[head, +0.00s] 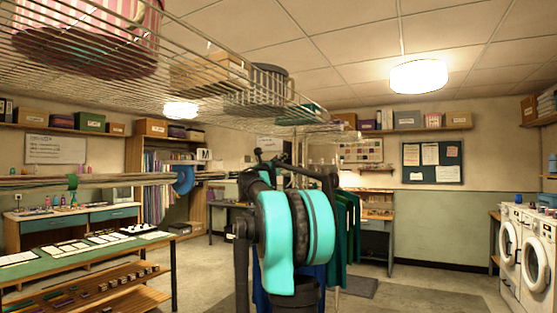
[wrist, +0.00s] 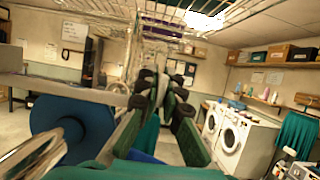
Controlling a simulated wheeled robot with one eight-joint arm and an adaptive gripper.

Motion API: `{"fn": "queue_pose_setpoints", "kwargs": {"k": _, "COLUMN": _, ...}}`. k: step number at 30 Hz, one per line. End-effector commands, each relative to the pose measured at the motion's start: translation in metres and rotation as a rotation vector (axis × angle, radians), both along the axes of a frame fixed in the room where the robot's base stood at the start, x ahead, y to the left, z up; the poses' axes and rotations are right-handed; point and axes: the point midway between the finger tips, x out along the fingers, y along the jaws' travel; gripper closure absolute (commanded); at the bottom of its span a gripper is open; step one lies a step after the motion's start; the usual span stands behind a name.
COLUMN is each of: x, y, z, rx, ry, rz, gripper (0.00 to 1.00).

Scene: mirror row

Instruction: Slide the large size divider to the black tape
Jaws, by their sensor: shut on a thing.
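My gripper (wrist: 161,92) is in the middle of the wrist view, its fingers closed together on a thin, pale edge-on piece. This appears to be the large size divider (wrist: 162,88), but its face and lettering do not show. In the head view my own teal arm hides the fingertips. A long rail (head: 130,179) runs in from the left in the head view. A blue disc (head: 183,181) sits around it, left of my arm; a large blue disc (wrist: 58,128) is also left of my gripper in the wrist view. I cannot make out the black tape.
A green band (head: 73,182) sits on the rail further left. A wire shelf (head: 200,75) with boxes hangs above. Dark green garments (head: 345,225) hang right of my arm. A table (head: 90,252) stands front left, washing machines (head: 527,255) far right.

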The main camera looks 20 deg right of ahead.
Motion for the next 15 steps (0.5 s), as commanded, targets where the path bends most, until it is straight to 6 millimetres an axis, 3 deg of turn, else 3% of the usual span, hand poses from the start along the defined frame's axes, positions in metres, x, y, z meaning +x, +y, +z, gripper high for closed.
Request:
{"fn": "queue_pose_setpoints", "kwargs": {"k": 5, "x": 0.0000, "y": 0.0006, "z": -0.0001, "rx": 0.000, "ry": 0.000, "rz": 0.001, "gripper": 1.00}}
{"fn": "queue_pose_setpoints", "kwargs": {"k": 6, "x": 0.0000, "y": 0.0007, "z": 0.0000, "rx": 0.000, "ry": 0.000, "rz": 0.001, "gripper": 0.91}}
{"fn": "queue_pose_setpoints", "kwargs": {"k": 10, "x": -0.0002, "y": 0.0007, "z": 0.0000, "rx": 0.000, "ry": 0.000, "rz": 0.001, "gripper": 0.75}}
{"fn": "queue_pose_setpoints", "kwargs": {"k": 15, "x": -0.0003, "y": 0.0007, "z": -0.0001, "rx": 0.000, "ry": 0.000, "rz": 0.000, "gripper": 0.72}}
